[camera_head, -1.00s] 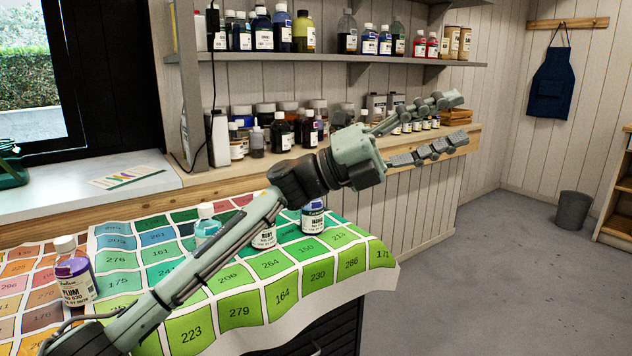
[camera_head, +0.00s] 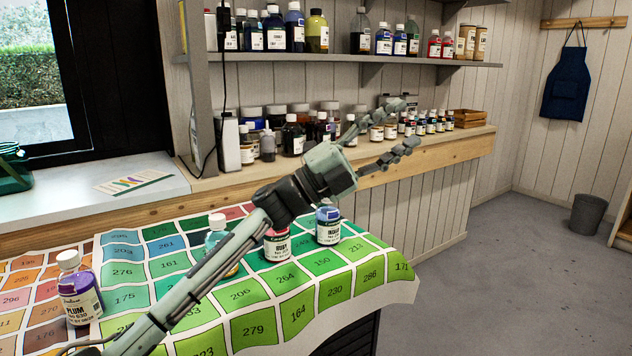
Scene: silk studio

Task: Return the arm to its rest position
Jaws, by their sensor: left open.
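My left arm comes in from the lower left and reaches diagonally over the table. My left gripper (camera_head: 398,131) is open and empty, with its two fingers spread apart, in front of the back wooden ledge and above the table's far right part. It touches no bottle that I can make out. The arm passes in front of a teal bottle (camera_head: 217,230) and a ruby-labelled bottle (camera_head: 278,246), hiding part of each. An indigo-labelled bottle (camera_head: 328,226) stands just below the gripper's wrist. My right gripper is not in view.
A numbered colour-chart cloth (camera_head: 248,293) covers the table. A plum bottle (camera_head: 79,290) stands at its left. Several bottles line the wooden ledge (camera_head: 430,150) and the grey shelf (camera_head: 400,59) above. Free floor (camera_head: 480,290) lies to the right, with a grey bin (camera_head: 587,214).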

